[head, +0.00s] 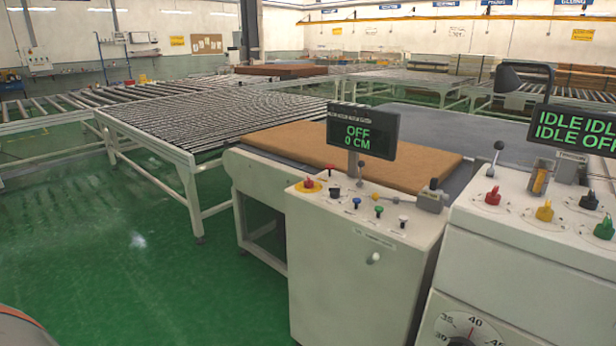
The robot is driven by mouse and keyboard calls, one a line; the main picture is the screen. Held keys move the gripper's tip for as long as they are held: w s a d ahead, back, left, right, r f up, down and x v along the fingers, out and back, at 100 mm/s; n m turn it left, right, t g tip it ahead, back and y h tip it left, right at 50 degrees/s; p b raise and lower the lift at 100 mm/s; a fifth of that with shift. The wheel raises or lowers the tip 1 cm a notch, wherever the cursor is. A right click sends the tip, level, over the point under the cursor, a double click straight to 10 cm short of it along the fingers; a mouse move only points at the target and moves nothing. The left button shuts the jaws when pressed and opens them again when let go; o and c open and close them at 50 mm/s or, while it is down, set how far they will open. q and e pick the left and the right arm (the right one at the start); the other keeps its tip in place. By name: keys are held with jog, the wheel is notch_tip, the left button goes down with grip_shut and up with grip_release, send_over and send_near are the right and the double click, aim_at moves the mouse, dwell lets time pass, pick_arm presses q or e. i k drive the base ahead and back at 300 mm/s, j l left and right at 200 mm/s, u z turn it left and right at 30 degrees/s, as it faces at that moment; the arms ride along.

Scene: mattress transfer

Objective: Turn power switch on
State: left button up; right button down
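A white control cabinet (340,262) stands right of centre. Its display (363,131) reads "OFF" and "0 CM" in green. On its sloped top are a red knob on a yellow base (308,185), a dark knob (334,192), a blue knob (356,203), a green knob (379,211) and a pale knob (403,221). A pale knob (374,258) sits on the front face. I cannot read which control is the power switch. Neither gripper is in view.
A second console (470,245) on the right has coloured knobs, a dial and a display (575,131) reading "IDLE". A brown mattress (340,145) lies behind the cabinet. A roller conveyor (215,115) extends back left.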

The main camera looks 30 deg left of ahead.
aim_at(308, 184)
jog(key=i+j+z, duration=0.1)
jog(key=j+z, duration=0.15)
jog(key=j, duration=0.7)
jog(key=i+j+z, duration=0.2)
jog(key=j, duration=0.4)
jog(key=j+z, duration=0.15)
jog(key=j, duration=0.45)
jog(key=i+j+z, duration=0.2)
jog(key=j, duration=0.45)
jog(key=k, duration=0.05)
